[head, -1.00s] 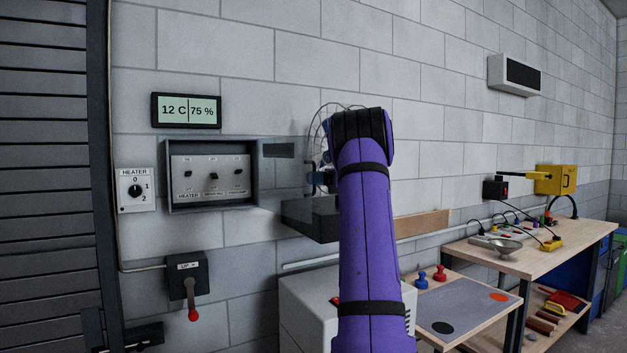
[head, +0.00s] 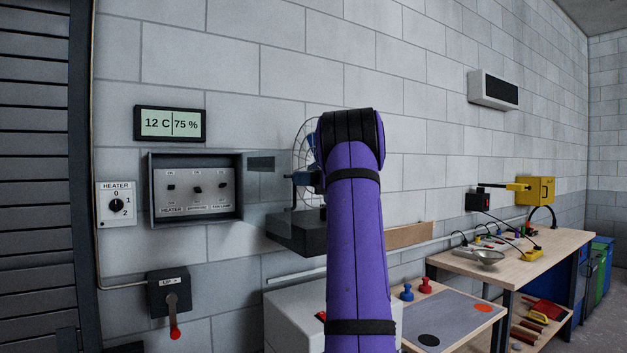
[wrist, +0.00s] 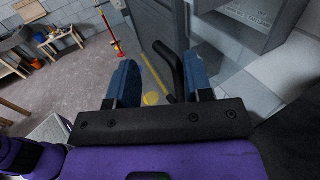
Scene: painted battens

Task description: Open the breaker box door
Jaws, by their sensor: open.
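The breaker box (head: 151,190) is a grey wall box at the left of the head view, its front open onto a panel of three dark switches. Its grey door (head: 262,186), with a dark label, appears swung out to the right, nearly flat to the wall. My gripper (wrist: 161,68) shows in the wrist view with its blue fingers apart. A dark bent bar shows between or beyond them; I cannot tell whether it touches them.
A dark shelf (head: 290,237) with a wire-cage fan (head: 304,140) is right of the box. A heater dial (head: 116,204) is left of it, a display (head: 169,123) above and a red-tipped lever (head: 174,318) below. A workbench (head: 510,255) stands at the right.

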